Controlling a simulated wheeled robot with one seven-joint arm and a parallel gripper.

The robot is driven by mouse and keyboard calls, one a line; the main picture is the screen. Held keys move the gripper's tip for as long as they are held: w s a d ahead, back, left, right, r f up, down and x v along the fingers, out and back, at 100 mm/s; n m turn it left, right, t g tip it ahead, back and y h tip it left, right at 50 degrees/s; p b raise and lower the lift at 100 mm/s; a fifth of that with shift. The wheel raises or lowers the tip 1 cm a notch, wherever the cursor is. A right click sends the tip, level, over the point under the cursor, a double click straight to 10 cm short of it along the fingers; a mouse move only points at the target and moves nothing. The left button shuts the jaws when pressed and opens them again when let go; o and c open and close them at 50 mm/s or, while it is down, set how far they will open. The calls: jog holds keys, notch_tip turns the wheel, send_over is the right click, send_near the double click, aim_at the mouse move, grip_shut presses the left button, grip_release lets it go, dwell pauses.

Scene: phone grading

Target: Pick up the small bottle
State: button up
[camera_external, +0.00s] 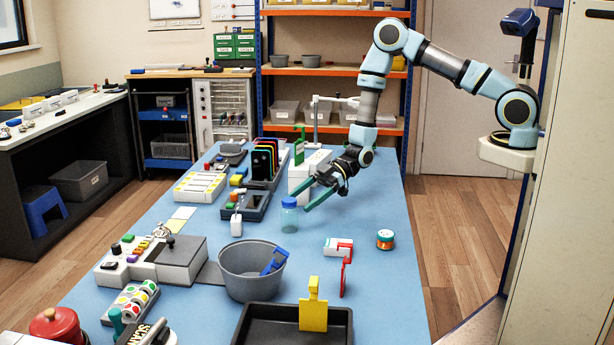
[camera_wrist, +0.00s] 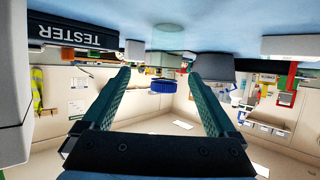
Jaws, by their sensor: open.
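The small bottle (camera_external: 289,220) is clear with a blue cap and stands upright on the blue table, near its middle. My gripper (camera_external: 307,194) is open and empty, just right of the bottle at about cap height, with its green fingers pointing toward it. In the wrist view, which looks upside down, the bottle's blue cap (camera_wrist: 163,88) shows between the two open fingers (camera_wrist: 160,76). The cap looks a little beyond the fingertips. I cannot tell the exact gap. The clear body is faint in the wrist view.
A grey bowl (camera_external: 238,272) with a blue item stands in front of the bottle. A small white device (camera_external: 236,226) is to its left. A white box (camera_external: 299,177) and a rack of phones (camera_external: 265,162) are behind. A small jar (camera_external: 385,239) stands right. The table's right side is mostly clear.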

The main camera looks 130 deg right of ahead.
aim_at(289, 212)
jog(key=p+x, duration=0.2)
jog(key=x, duration=0.1)
jog(key=a+p+x, duration=0.1)
jog(key=x, duration=0.1)
jog(key=shift+w+r, duration=0.1)
jog(key=shift+w, duration=0.1)
jog(key=shift+w+d+f, duration=0.1)
jog(key=shift+w+f, duration=0.1)
jog(key=shift+w, duration=0.05)
jog(key=shift+c, duration=0.3)
grip_shut()
